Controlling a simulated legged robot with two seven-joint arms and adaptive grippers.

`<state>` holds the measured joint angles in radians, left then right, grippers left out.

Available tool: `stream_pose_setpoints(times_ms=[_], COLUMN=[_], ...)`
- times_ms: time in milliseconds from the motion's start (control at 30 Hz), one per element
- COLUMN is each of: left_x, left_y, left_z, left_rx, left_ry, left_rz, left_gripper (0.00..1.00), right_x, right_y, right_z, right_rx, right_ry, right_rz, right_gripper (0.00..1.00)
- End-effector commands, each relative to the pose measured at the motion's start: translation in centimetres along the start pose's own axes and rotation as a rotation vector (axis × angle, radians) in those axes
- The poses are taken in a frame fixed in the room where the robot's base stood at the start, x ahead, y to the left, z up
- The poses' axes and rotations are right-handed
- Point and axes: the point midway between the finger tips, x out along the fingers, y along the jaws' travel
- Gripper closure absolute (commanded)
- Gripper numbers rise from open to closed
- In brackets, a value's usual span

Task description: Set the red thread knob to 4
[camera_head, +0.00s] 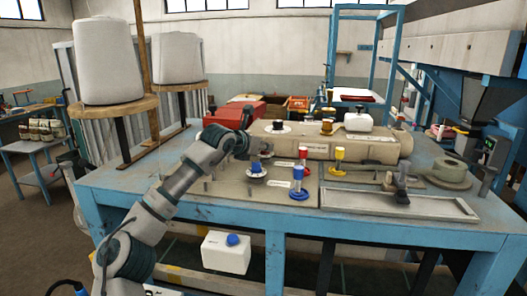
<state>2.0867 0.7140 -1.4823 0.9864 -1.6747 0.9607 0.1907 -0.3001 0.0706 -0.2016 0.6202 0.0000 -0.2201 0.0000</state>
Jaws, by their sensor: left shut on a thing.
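My left gripper (243,143) is low over the left part of the work table. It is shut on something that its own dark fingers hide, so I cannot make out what. A blue knob (255,167) on a round pale dial is just below and right of the gripper. My right gripper is not in view.
The blue-edged table (400,236) carries a long beige machine body (362,146) behind the panel. Yellow (339,154) and blue (298,193) pieces stand nearby. A shallow metal tray (430,207) lies front right. Large white thread cones (112,62) stand at the left.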

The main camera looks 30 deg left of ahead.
Motion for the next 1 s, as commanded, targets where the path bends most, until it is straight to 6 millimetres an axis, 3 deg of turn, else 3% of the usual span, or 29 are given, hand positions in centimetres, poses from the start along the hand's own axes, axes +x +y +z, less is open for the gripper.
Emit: stream_pose_setpoints(times_ms=[133,167,233,667,1000], left_x=[0.4,0.4,0.3,-1.1,-8.3], left_y=[-0.1,-0.1,0.0,-0.1,0.2], left_z=[-0.7,-0.6,-0.6,-0.1,-0.2], left_rx=[0.002,0.002,0.002,0.003,0.001], left_ry=[0.017,0.017,0.015,0.004,0.005], left_rz=[-0.001,-0.001,-0.001,-0.003,-0.003], left_gripper=[1.0,0.68,0.5,0.5,0.5], right_x=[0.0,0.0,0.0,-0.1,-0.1], right_y=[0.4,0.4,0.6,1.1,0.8], right_z=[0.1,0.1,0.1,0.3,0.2], right_rx=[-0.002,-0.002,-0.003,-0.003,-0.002], right_ry=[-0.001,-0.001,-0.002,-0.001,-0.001], right_rz=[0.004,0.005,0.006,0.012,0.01], right_gripper=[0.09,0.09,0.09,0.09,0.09])
